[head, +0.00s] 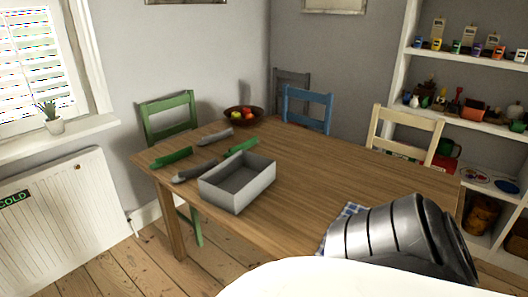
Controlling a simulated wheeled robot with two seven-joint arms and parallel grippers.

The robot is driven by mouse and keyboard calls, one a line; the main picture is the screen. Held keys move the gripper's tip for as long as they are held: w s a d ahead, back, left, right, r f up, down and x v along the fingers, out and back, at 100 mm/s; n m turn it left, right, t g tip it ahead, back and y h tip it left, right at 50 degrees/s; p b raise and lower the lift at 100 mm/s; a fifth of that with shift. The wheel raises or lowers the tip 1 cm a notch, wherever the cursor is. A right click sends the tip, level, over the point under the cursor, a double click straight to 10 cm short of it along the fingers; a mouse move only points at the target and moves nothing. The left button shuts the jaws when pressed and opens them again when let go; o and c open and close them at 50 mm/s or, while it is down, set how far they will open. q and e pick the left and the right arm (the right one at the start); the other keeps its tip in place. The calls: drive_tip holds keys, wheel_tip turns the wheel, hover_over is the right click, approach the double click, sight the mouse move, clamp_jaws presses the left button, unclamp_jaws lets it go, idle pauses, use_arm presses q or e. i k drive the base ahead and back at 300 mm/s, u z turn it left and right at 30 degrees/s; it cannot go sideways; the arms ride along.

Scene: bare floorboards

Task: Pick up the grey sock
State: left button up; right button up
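Two grey long soft-looking pieces lie on the wooden table. A lighter grey sock (216,137) is towards the back, left of the bowl. A green sock (171,158) lies at the left table edge, and another green sock (243,146) lies behind the box. The socks are small in the view, so their exact shapes are hard to tell. Neither of my grippers is in view.
An open grey box (226,198), empty as far as I see, stands on the wooden table (330,178). A bowl of fruit (243,117) is at the back.

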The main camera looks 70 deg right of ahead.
sight(192, 173)
drive_tip(key=z, duration=0.7)
drive_tip(key=i, duration=3.6)
drive_tip(key=z, duration=2.85)
